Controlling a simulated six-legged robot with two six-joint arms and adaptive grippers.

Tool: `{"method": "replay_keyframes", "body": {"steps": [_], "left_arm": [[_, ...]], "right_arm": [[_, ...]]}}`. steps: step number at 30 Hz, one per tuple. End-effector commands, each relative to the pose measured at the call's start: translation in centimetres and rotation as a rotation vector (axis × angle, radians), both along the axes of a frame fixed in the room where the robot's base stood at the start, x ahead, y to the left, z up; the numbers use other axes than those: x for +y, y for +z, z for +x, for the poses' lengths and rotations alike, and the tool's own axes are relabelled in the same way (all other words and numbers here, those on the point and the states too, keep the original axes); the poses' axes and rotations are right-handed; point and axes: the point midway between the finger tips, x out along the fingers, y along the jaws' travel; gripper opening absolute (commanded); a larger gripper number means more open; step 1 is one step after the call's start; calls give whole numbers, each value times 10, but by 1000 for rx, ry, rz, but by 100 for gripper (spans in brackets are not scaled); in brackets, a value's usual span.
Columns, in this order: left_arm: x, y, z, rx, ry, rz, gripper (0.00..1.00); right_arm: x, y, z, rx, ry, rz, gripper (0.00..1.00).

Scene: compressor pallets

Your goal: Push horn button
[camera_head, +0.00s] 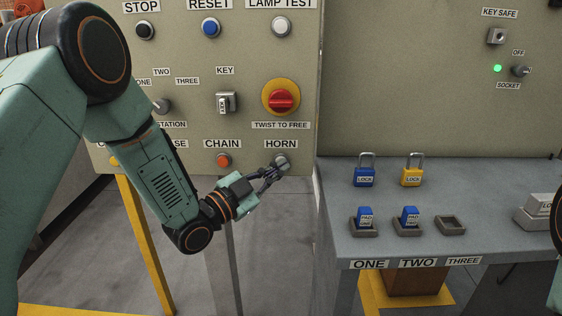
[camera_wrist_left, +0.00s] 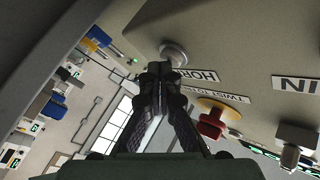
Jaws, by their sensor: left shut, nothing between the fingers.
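The horn button (camera_head: 281,160) is a round grey-white button under the HORN label (camera_head: 281,144) at the lower right of the beige panel. My left gripper (camera_head: 272,174) is shut and empty, with its fingertips right at the button's lower left side. In the left wrist view the button (camera_wrist_left: 174,54) shows just beyond the closed fingertips (camera_wrist_left: 160,70), beside the HORN label. I cannot tell whether the fingertips touch the button or whether it is pressed in. My right gripper is not in view.
A red twist knob (camera_head: 281,100) on a yellow base sits above the horn button. An orange CHAIN button (camera_head: 223,160) is to its left. A grey table (camera_head: 335,215) with padlocks (camera_head: 364,172) stands to the right of the panel. Free floor shows below the panel.

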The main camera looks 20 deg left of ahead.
Motion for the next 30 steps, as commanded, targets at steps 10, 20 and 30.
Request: {"method": "replay_keyframes", "body": {"steps": [10,20,30], "left_arm": [[1,0,3,1,1,0,0],[-2,0,-7,2,0,0,0],[-4,0,-16,0,1,0,0]], "right_arm": [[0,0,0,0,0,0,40],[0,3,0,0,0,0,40],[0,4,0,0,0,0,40]]}}
